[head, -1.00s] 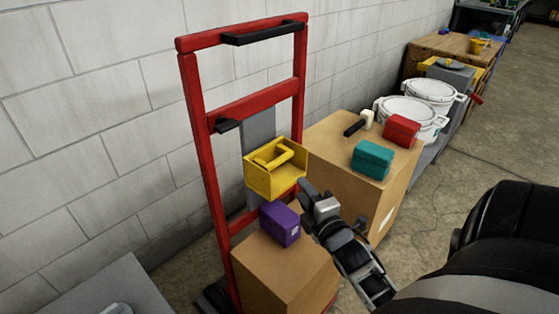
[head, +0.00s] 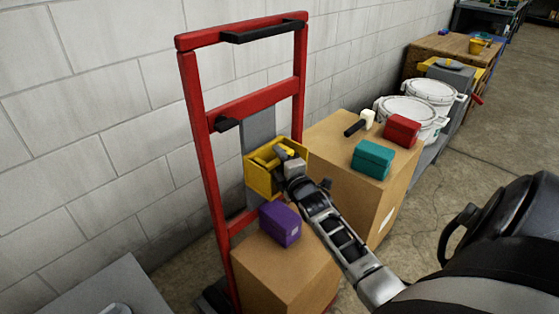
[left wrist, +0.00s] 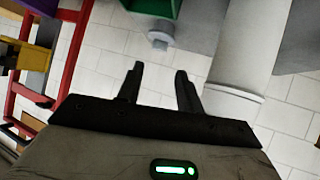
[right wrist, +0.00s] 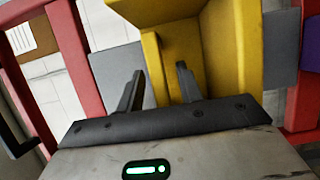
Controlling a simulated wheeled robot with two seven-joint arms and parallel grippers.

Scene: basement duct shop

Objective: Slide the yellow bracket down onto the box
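The yellow bracket (head: 262,182) sits on the grey upright of the red hand truck (head: 203,150), above the cardboard box (head: 285,272). A purple block (head: 281,224) stands on that box, below the bracket. My right gripper (head: 283,157) is at the bracket's upper part and covers some of it. In the right wrist view, my right gripper (right wrist: 160,82) is open, with the bracket's yellow bar (right wrist: 156,65) appearing between its fingertips; contact cannot be told. My left gripper (left wrist: 158,75) is open and empty in the left wrist view, outside the head view.
A block wall is behind the truck.

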